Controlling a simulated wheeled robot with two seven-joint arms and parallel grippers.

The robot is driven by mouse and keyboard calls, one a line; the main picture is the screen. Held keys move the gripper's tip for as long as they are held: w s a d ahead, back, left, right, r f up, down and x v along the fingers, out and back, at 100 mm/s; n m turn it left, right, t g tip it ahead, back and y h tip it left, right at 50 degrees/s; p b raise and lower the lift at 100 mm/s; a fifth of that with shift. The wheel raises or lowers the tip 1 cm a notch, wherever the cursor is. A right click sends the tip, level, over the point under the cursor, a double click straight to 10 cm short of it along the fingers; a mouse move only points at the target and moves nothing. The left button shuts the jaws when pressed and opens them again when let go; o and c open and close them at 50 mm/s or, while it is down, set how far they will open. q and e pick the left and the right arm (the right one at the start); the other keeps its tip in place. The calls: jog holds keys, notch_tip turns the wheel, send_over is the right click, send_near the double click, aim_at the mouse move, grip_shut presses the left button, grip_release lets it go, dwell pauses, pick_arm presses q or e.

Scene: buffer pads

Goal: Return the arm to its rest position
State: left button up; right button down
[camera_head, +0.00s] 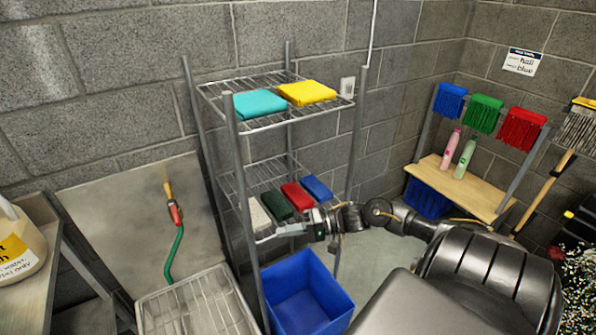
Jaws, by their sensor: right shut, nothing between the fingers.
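My right arm comes in from the right and its gripper (277,233) is at the front edge of the lower wire shelf (238,180), just in front of the pads. Its fingers are small and partly blend with the shelf; they look shut and empty. On that shelf a whitish pad (257,212), a dark green pad (276,205), a red pad (298,196) and a blue pad (317,187) lie in a row. The gripper overlaps the near ends of some pads; I cannot tell whether it touches them. My left gripper is not in view.
A teal pad (260,104) and a yellow pad (307,93) lie on the top shelf (208,92). A blue bin (320,300) stands below the gripper. Rack posts (243,190) flank the shelf. A wooden shelf (462,188) with bottles and hanging brushes is at right.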

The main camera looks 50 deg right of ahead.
jog(key=shift+f, duration=0.1)
jog(key=shift+f, duration=0.15)
jog(key=d+f+t+h, duration=0.1)
jog(key=d+f+h, duration=0.15)
jog(key=f, duration=0.55)
jog(key=d+f+t+h, duration=0.1)
jog(key=f+h, duration=0.2)
jog(key=f, duration=0.5)
jog(key=s+f+g+h, duration=0.1)
jog(key=s+f+h, duration=0.1)
jog(key=s+f, duration=0.5)
jog(key=s+f+g+h, duration=0.2)
jog(key=s+f+h, duration=0.1)
jog(key=f, duration=0.8)
jog(key=s+a+f+n+g, duration=0.2)
jog(key=s+a+f, duration=0.3)
jog(key=s, duration=0.5)
jog(key=s+a+f+n+g+h, duration=0.1)
jog(key=s+a+f+n+g, duration=0.2)
jog(key=s, duration=0.7)
jog(key=s+a+f+n+g+h, duration=0.1)
jog(key=s+a+f+n+g, duration=0.2)
jog(key=s+a+f, duration=0.4)
notch_tip(320, 180, down, 3)
jog(key=s, duration=0.3)
